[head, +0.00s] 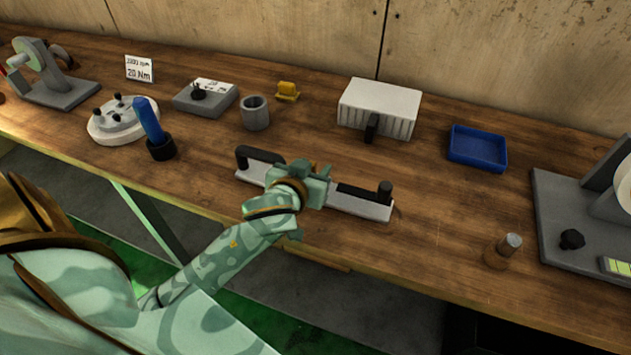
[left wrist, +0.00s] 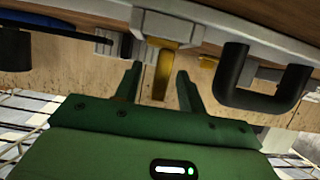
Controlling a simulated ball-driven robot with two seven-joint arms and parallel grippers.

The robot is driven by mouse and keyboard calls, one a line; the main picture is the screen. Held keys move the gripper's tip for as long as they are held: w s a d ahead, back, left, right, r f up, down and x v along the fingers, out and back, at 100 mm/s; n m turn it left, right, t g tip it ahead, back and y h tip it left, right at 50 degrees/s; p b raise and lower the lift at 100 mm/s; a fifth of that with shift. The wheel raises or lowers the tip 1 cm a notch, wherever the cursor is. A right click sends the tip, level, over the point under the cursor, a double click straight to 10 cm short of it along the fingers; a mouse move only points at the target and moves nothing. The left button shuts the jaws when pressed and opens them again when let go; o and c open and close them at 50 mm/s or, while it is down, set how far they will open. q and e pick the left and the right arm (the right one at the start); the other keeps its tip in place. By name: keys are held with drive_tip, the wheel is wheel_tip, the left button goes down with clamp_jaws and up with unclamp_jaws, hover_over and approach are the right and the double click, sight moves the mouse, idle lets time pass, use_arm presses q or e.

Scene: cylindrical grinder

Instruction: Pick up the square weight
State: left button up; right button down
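No part is clearly readable as the square weight. A grey block (left wrist: 170,22) with a brass-coloured post (left wrist: 164,60) shows in the left wrist view, and it may be the weight. My left gripper (head: 316,174) is over the middle of a pale bar (head: 362,204) with black handles in the head view and hides what sits there. In the left wrist view the fingers (left wrist: 158,74) stand apart, with the post showing between them; I cannot tell whether they touch it. A black handle (left wrist: 255,95) is right of the fingers. My right gripper is out of view.
A grey cup (head: 255,113), a small yellow part (head: 287,91) and a white ribbed box (head: 380,105) stand behind the bar. A blue-handled tool (head: 149,120) is to the left. A blue tray (head: 478,147) and a metal cylinder (head: 510,244) are to the right, with bare wood between.

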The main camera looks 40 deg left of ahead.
use_arm(q)
drive_tip(key=shift+x, duration=1.1)
drive_tip(key=shift+s, duration=0.15)
clamp_jaws()
